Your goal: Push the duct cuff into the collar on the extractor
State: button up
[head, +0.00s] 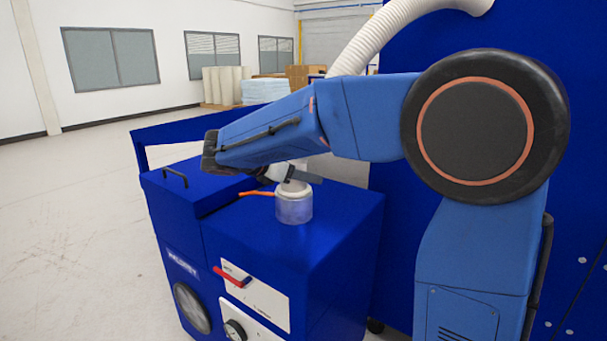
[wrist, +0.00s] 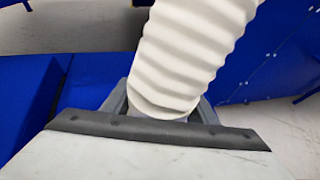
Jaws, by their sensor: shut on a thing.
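The extractor (head: 342,222) is a blue cabinet, with a clear, pale collar (head: 294,211) standing upright on its top. A white cuff (head: 293,188) sits at the collar's mouth, in line with it; I cannot tell how deep it goes. My gripper (head: 300,174) is just above the collar, shut on the duct cuff and partly hidden by my arm. In the wrist view the white ribbed duct (wrist: 190,55) rises from between my grey fingers (wrist: 160,112). The cuff's lower end and the collar are hidden there.
An orange lever or cable (head: 256,193) lies left of the collar. A black handle (head: 174,178) is on the left lid. A tall blue panel (head: 590,210) stands at right. The floor at left is clear.

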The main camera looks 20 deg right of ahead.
jog(key=o, duration=1.2)
jog(key=shift+o, duration=0.2)
